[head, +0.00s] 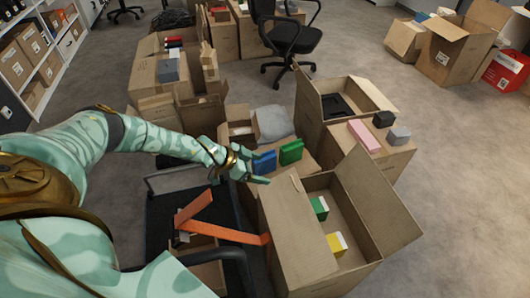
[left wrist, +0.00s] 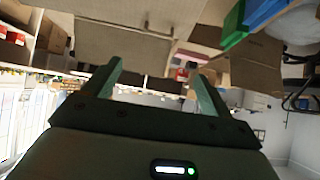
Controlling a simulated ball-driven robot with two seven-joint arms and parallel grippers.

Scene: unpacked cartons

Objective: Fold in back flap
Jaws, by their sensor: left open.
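An open brown carton (head: 335,181) stands at the front right in the head view. A green-and-white box (head: 320,208) and a yellow-and-white box (head: 337,243) show inside it. A large flap (head: 380,200) stands up and tilts outward on its right side. A broad cardboard panel (head: 297,235) lies on its left; I cannot tell whether it is a flap or a wall. My left gripper (head: 262,178) is just beyond the carton's far left corner, open and empty. Its two separated fingers (left wrist: 160,88) also show in the left wrist view. My right gripper is not in view.
A blue box (head: 264,162) and a green box (head: 291,152) stand close behind my left gripper. An orange strip (head: 222,230) lies at the left.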

